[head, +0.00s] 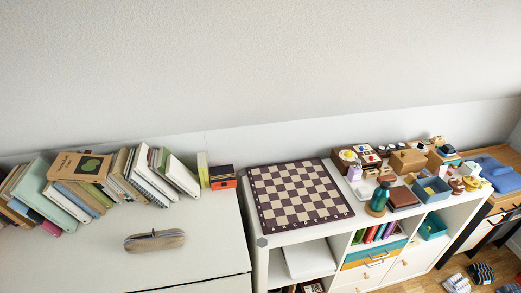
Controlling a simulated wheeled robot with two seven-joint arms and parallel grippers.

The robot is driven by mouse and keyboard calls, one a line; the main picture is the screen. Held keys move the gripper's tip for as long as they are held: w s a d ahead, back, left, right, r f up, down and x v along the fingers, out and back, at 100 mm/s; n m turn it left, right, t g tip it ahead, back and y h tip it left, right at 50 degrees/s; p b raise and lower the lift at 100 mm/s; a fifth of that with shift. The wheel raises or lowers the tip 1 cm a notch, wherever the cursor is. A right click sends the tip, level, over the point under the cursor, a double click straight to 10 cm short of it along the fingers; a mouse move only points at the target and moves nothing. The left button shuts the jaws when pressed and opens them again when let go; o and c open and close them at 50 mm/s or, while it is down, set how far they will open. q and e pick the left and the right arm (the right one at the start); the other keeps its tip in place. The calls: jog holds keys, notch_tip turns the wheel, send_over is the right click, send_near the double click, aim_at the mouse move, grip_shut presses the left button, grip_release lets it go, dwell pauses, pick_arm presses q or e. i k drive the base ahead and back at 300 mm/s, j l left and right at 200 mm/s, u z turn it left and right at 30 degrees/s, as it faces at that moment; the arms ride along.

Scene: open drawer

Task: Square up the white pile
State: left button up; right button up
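A flat white item (308,259), perhaps the white pile, lies in the open compartment of the white shelf unit under the chessboard. Its separate layers cannot be made out, so I cannot tell how even its edges are. White-covered books (183,174) lean at a tilt in the row on the left white cabinet. Neither of my grippers is in view.
The left cabinet top (90,265) holds a brown pencil case (154,240) and leaning books, with clear room around the case. A chessboard (298,194) lies on the shelf unit. Blocks, a green bottle (379,195) and a blue box (432,188) crowd its right.

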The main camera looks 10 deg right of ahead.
aim_at(308, 258)
jog(key=z, duration=0.9)
